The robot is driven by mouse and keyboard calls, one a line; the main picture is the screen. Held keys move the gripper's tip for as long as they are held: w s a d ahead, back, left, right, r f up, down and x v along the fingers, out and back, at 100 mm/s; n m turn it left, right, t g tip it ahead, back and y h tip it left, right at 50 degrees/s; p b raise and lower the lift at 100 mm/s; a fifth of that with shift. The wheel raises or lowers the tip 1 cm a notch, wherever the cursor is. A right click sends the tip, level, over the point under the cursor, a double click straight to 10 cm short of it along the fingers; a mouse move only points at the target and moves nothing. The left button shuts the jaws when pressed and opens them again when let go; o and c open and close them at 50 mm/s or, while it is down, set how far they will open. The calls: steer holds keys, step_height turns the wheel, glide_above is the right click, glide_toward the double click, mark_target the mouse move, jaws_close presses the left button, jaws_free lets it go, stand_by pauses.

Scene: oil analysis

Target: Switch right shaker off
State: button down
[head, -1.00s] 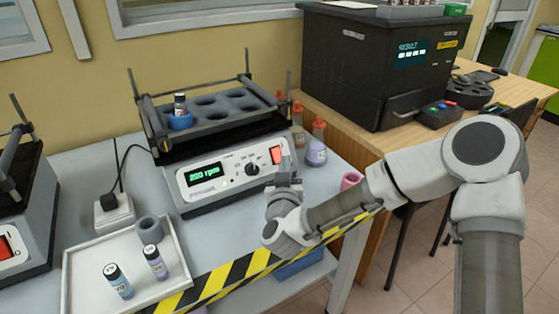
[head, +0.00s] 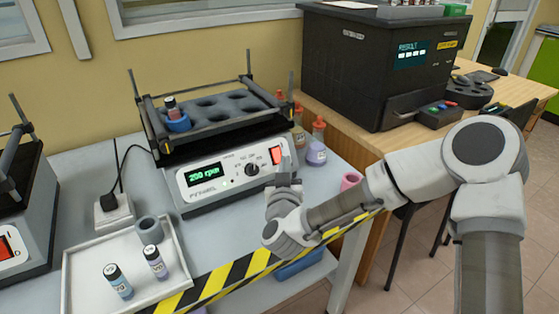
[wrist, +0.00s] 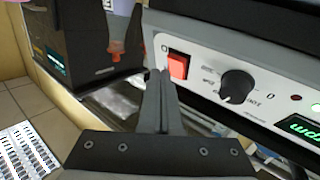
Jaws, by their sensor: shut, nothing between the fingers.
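The right shaker (head: 222,196) stands on the bench with its display (head: 203,174) lit at about 200 rpm. Its red rocker switch (head: 277,155) is at the right end of the front panel, beside a black dial (head: 252,169). In the wrist view the red switch (wrist: 178,64) is just right of my fingertips, with a 0 mark to its upper left. My gripper (head: 286,166) is shut and empty, its fingertips (wrist: 160,75) close to the switch's lower left edge. I cannot tell whether they touch. The rack on top holds a vial (head: 171,104) in a blue ring.
Another shaker (head: 15,245) stands at the left edge. A white tray (head: 85,250) holds two vials and a grey ring. Bottles (head: 317,150) and a pink cup (head: 350,181) stand right of the shaker. A black analyser (head: 375,65) is behind.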

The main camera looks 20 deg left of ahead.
steer(key=shift+f, duration=0.1)
stand_by(0.5)
steer(key=shift+w+a+f, duration=0.15)
steer(key=shift+w+a, duration=0.05)
steer(key=shift+a, duration=0.05)
steer(key=shift+w+a+f+b, duration=0.15)
steer(key=shift+w+a+b, duration=0.05)
steer(key=shift+b, duration=0.25)
stand_by(0.4)
steer(key=shift+s+d+r+p, duration=0.3)
steer(key=shift+s+d+r, duration=0.1)
steer(key=shift+s+d, duration=0.05)
stand_by(0.4)
steer(key=shift+s+d+r+p, duration=1.15)
steer(key=shift+s+d+r, duration=0.15)
steer(key=shift+d+r, duration=0.25)
steer(key=shift+f, duration=0.1)
